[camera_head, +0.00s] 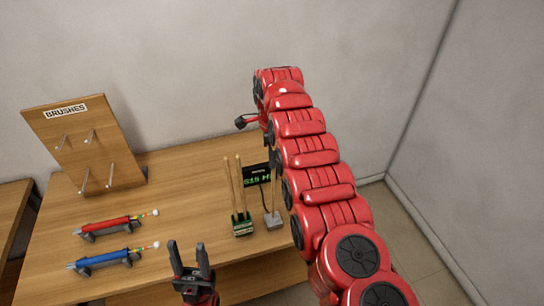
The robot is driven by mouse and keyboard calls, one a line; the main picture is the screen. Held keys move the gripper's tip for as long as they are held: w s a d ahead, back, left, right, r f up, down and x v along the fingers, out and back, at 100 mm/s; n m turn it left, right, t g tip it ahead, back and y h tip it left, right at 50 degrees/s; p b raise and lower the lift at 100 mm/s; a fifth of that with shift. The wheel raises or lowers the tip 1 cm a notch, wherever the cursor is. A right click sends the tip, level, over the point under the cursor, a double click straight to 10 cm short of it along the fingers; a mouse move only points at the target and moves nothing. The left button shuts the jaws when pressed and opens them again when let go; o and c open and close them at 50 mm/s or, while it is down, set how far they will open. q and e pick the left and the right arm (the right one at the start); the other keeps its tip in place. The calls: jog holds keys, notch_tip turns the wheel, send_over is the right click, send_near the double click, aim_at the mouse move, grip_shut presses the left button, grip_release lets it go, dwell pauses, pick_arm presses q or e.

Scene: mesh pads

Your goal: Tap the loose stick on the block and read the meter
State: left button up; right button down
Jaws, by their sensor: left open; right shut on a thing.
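A wooden stick (275,196) stands nearly upright with its lower end at a small grey block (273,221) on the table; I cannot tell whether they touch. Its upper part is hidden behind my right arm, and so is my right gripper. A black meter (256,177) stands behind it with green characters that look like "515 H"; the rest of the reading is covered. Two more wooden sticks (232,190) stand in a green holder (243,227) left of the grey block. My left gripper (188,250) is open and empty, near the table's front edge.
A wooden board (85,125) labelled "BRUSHES" with several pegs stands at the back left. A red tool (108,225) and a blue tool (110,257) lie on dark stands at the left. The table (185,190) is clear between them and the holder.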

notch_tip(320, 180, up, 4)
jog(key=shift+f+p, duration=0.1)
jog(key=shift+p, duration=0.65)
jog(key=shift+w, duration=0.1)
dwell(0.9)
